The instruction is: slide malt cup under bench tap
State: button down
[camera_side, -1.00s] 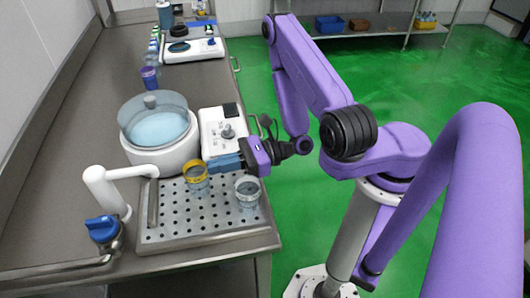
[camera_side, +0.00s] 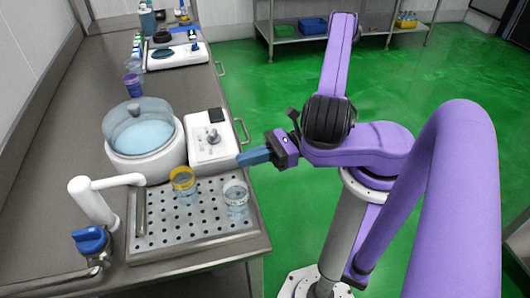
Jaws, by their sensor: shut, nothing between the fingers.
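Two cups stand upright on the perforated drip tray (camera_side: 158,232): a yellow-rimmed cup (camera_side: 184,187) and a clear, pale-rimmed cup (camera_side: 236,200) to its right and nearer the front. I cannot tell which one is the malt cup. The white bench tap (camera_side: 98,200) with a blue handle (camera_side: 90,240) stands at the tray's left. Its spout ends a little left of the yellow-rimmed cup, apart from it in the picture. My gripper (camera_side: 241,158) is shut and empty, with blue fingers pointing left, behind the clear cup and right of the yellow-rimmed one.
A white round vat with a clear lid (camera_side: 146,150) and a white control box (camera_side: 208,140) stand behind the tray. A purple cup (camera_side: 132,86) and a flat white device (camera_side: 178,56) are farther back. Bare bench lies left of the vat.

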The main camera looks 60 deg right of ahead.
jog(key=shift+v, duration=1.85)
send_near(177, 181)
jog(key=a, duration=0.1)
jog(key=w+a+r, duration=0.1)
jog(key=shift+w+a+n+g+y, duration=0.2)
jog(key=shift+a+n+g+y, duration=0.1)
jog(key=shift+x, duration=3.65)
jog(key=shift+s+d, duration=0.1)
